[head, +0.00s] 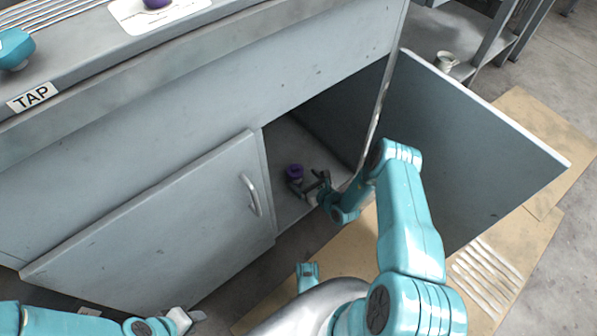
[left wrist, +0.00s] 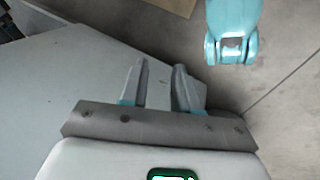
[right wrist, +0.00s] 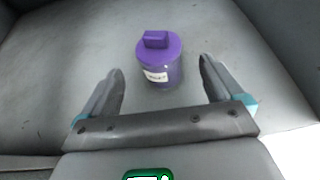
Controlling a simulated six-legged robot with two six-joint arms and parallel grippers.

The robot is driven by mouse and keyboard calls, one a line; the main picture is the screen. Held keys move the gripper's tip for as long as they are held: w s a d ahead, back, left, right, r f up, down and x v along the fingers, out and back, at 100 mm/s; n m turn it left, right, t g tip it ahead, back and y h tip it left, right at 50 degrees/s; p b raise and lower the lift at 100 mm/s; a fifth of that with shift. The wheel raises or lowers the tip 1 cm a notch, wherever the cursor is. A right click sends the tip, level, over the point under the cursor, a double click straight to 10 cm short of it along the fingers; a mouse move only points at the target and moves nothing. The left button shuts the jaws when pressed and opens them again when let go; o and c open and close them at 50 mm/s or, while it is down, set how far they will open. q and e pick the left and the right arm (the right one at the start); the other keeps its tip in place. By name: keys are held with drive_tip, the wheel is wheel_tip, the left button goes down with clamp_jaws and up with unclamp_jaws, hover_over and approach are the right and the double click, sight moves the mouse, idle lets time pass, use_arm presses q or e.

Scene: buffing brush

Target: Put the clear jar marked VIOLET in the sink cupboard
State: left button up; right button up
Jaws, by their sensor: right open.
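A jar with a purple lid and purple body (right wrist: 163,72) stands upright on the cupboard floor; its small white label is too small to read surely. It also shows in the head view (head: 294,172), inside the open sink cupboard (head: 282,150). My right gripper (head: 307,187) is open inside the cupboard. In the right wrist view its fingers (right wrist: 163,66) are spread, with the jar standing upright just beyond and between their tips, apart from both. My left gripper (head: 190,317) is low, in front of the left cupboard door. In the left wrist view its fingers (left wrist: 160,67) are apart and empty.
The right cupboard door (head: 455,150) stands wide open beside my right arm. The left door (head: 155,225) has a metal handle. On the counter are a TAP label (head: 32,97), a teal object (head: 14,48) and a purple item (head: 155,3) on a white plate. Shelves stand behind.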

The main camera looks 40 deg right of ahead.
use_arm(q)
drive_tip(key=r, duration=0.1)
drive_tip(key=p, duration=0.1)
drive_tip(key=s+r+p, duration=0.1)
drive_tip(key=shift+d+r, duration=0.25)
drive_tip(key=shift+r, duration=0.05)
use_arm(e)
drive_tip(key=v, duration=0.6)
drive_tip(key=shift+s, duration=0.25)
drive_tip(key=shift+r, duration=0.1)
